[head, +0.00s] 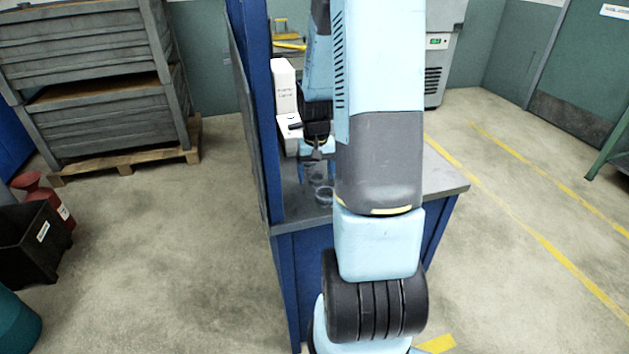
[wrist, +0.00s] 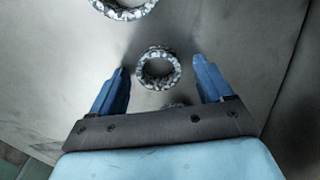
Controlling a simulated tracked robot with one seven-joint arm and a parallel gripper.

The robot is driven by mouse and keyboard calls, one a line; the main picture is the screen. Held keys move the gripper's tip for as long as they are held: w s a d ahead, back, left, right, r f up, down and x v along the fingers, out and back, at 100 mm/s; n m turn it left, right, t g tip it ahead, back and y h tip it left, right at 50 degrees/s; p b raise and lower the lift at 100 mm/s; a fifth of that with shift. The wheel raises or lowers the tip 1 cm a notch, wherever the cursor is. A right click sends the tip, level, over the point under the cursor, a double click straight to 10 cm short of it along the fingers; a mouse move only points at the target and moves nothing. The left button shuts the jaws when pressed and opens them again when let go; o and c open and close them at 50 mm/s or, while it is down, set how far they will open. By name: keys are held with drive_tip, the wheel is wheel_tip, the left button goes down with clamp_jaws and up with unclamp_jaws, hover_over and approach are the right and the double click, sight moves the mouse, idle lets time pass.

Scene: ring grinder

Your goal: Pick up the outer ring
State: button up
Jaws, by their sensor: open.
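A metal ring with a rough, notched rim (wrist: 158,86) lies on the grey worktop (wrist: 225,50) in the wrist view. My gripper (wrist: 159,67) is open, with one blue finger on each side of this ring and a gap to both. A larger-looking similar ring (wrist: 126,14) is cut off by the top edge. A small part of a third piece (wrist: 176,106) shows at the gripper's body, which hides the rest. I cannot tell which is the outer ring. In the head view my gripper (head: 316,165) is small above the bench, near a ring-like piece (head: 324,196).
The bench (head: 447,178) has a blue upright panel (head: 255,110) close on its left. A white device (head: 285,90) stands beside that panel. My arm hides much of the bench.

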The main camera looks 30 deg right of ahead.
drive_tip(key=c, duration=1.2)
